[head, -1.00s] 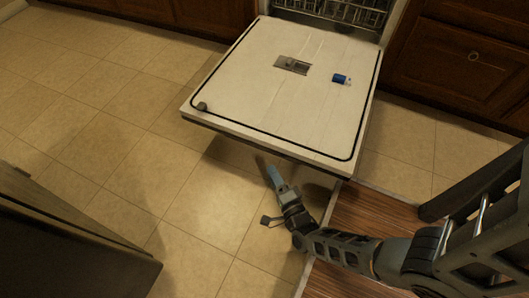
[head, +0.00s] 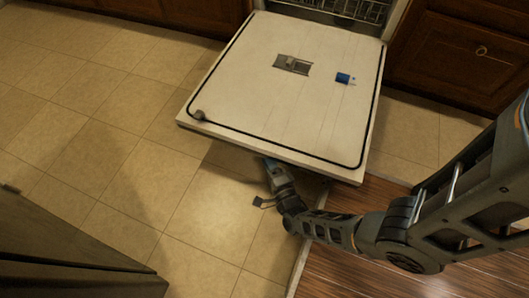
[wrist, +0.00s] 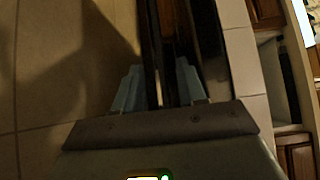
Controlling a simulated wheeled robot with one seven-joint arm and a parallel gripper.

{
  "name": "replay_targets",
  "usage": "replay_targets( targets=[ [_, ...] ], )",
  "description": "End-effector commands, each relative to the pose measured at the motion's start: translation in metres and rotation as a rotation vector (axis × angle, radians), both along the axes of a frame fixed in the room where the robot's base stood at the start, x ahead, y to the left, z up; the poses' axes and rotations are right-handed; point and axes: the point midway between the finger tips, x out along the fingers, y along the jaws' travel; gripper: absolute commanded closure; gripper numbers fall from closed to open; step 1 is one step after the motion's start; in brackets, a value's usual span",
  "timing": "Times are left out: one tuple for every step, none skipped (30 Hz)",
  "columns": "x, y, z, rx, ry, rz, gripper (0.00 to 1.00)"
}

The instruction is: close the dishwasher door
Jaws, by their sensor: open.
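The dishwasher door (head: 290,115) is folded down, its white inner face up, with a dark seal line around its edge. A dispenser latch plate and a small blue object (head: 345,78) show on that face. My gripper (head: 272,164) is at the door's front edge, its tips partly hidden under the edge. In the wrist view my gripper (wrist: 155,90) has its two pale blue fingers apart, with a dark band, apparently the door's edge, running between them. I cannot tell whether the fingers touch the door.
The dishwasher rack (head: 345,8) shows inside the opening at the top. Wooden cabinets (head: 470,55) flank it. Tiled floor (head: 110,130) is open to the left. A dark cabinet (head: 60,245) stands at the lower left.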

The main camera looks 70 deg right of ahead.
Motion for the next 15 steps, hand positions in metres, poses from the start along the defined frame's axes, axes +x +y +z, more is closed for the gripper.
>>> replay_targets(
  targets=[
    [-0.0004,0.0003,-0.0002,0.0,0.0,0.0,0.6],
    [-0.0004,0.0003,-0.0002,0.0,0.0,0.0,0.6],
    [-0.0004,0.0003,-0.0001,0.0,0.0,0.0,0.6],
    [-0.0003,0.0003,-0.0001,0.0,0.0,0.001,0.6],
    [-0.0002,0.0002,-0.0001,0.0,0.0,0.0,0.6],
    [-0.0002,0.0002,0.0,0.0,0.0,0.0,0.6],
    [-0.0002,0.0002,0.0,0.0,0.0,0.0,0.61],
    [-0.0001,0.0002,0.0,0.0,0.0,0.001,0.63],
    [-0.0001,0.0002,0.0,0.0,0.0,0.0,0.67],
    [-0.0001,0.0002,0.0,-0.001,0.001,0.001,0.7],
    [-0.0001,0.0002,0.0,-0.001,0.001,0.0,0.73],
    [0.0,0.0001,0.0,0.0,0.0,0.001,0.77],
    [0.0,0.0001,0.0,0.0,0.0,0.001,0.8],
    [0.0,0.0001,0.0,0.0,0.0,0.001,0.83],
    [0.0,0.0001,0.0,-0.001,0.001,0.001,0.86]
  ],
)
